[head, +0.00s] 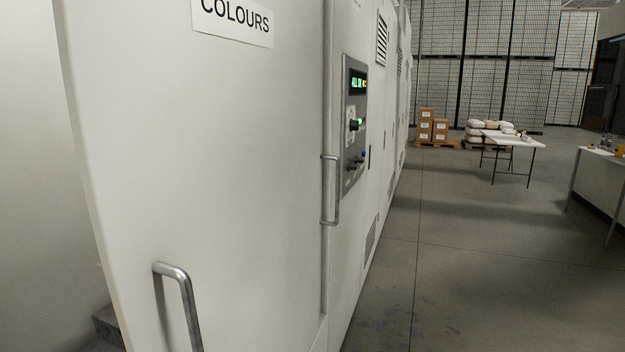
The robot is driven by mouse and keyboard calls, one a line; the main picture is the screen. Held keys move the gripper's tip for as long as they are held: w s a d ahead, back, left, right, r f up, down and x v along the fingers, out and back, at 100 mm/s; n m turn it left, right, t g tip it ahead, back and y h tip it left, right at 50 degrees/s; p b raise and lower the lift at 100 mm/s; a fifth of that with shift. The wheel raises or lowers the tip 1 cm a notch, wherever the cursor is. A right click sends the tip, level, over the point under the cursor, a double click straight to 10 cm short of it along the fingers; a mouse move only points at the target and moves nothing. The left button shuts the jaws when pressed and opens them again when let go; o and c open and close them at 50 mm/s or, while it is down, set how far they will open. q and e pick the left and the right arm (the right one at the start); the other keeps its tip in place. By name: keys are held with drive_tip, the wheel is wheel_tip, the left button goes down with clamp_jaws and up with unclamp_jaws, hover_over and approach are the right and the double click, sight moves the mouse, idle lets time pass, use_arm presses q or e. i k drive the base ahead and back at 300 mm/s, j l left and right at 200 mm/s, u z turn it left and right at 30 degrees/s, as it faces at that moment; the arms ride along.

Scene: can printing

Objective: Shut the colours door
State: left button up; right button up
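The colours door (225,130) is a large off-white panel filling the left half of the head view. A white sign (233,20) reading COLOURS is at its top. A grey metal bar handle (180,300) is low on it, near its left edge. That left edge is slanted and stands in front of a pale surface and a bit of floor at the far left, so the door looks swung out. How far it is open I cannot tell. Neither of my grippers is in view.
Right of the door, the machine front has another bar handle (329,190) and a control panel (355,125) with a green display. The floor (480,270) to the right is clear. Farther off are a white table (515,139), boxes (432,128) and sacks (490,130).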

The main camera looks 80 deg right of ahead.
sight(195, 124)
drive_tip(key=z, duration=2.5)
